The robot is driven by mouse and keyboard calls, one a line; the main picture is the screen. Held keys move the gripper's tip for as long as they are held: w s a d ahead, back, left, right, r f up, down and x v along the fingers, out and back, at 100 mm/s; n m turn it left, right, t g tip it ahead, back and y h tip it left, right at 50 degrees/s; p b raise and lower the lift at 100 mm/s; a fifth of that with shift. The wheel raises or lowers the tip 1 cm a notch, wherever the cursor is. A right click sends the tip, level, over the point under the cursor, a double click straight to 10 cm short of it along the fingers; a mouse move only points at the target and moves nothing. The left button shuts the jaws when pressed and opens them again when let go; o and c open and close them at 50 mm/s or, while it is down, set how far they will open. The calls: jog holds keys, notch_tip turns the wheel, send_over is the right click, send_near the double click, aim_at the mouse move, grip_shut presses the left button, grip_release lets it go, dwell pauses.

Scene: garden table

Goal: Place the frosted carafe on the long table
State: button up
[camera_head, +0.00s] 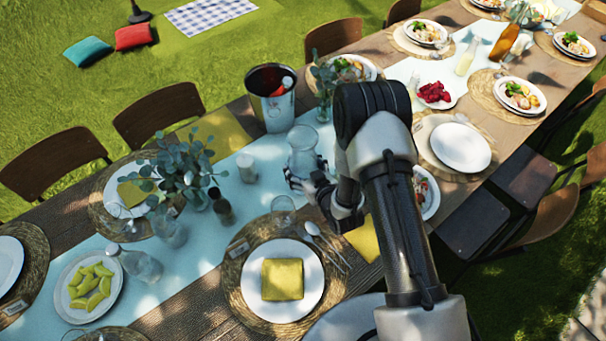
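A pale, translucent glass carafe (302,148), which looks like the frosted carafe, is upright over the light blue runner of the long table (185,300). My gripper (302,178) is at the lower part of this carafe, with dark fingers close against it. The carafe's base is partly hidden by the fingers, so I cannot tell whether it touches the table or whether the fingers are shut on it. My arm hides part of the table to the right.
A metal ice bucket (270,112) and a vase with greenery (324,100) stand just behind the carafe. A drinking glass (283,210) and a plate with a yellow napkin (284,305) are in front. A white candle (246,168) and dark shakers (223,210) stand left.

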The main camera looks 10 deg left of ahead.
jog(key=shift+f+b, duration=0.35)
jog(key=shift+f, duration=1.45)
jog(key=shift+f, duration=0.15)
jog(key=o, duration=1.5)
jog(key=shift+s+r, duration=0.1)
jog(key=shift+r, duration=0.1)
jog(key=p+v, duration=0.1)
jog(key=v, duration=1)
jog(key=shift+s+d+p, duration=0.3)
jog(key=shift+d+p, duration=0.05)
